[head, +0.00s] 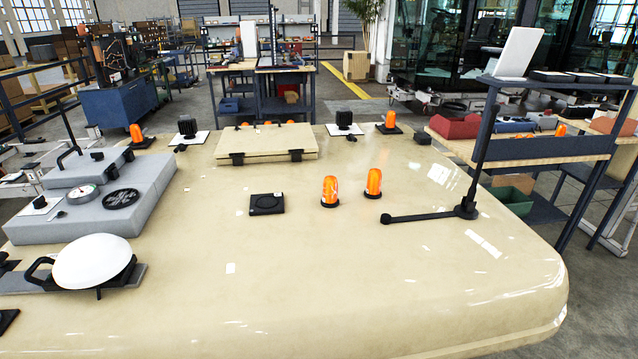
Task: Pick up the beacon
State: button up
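Two orange beacons with black bases stand upright, close together, right of the middle of the cream cab roof (300,290). One is the left beacon (330,188); the other is the right beacon (373,182), slightly farther back. Another orange beacon (389,121) stands on a dark base at the roof's back edge, and one more beacon (136,133) stands at the back left. Which of them the task means cannot be told from this view. My gripper is not in view.
A black square plate (266,204) lies left of the two beacons. A black bracket (425,216) with a tall rod stands to their right. Behind is a raised hatch (267,142). A grey unit (100,200) and white dome (92,260) are at left. The front roof is mostly clear.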

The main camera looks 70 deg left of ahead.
aim_at(373, 189)
jog(key=u, duration=1.95)
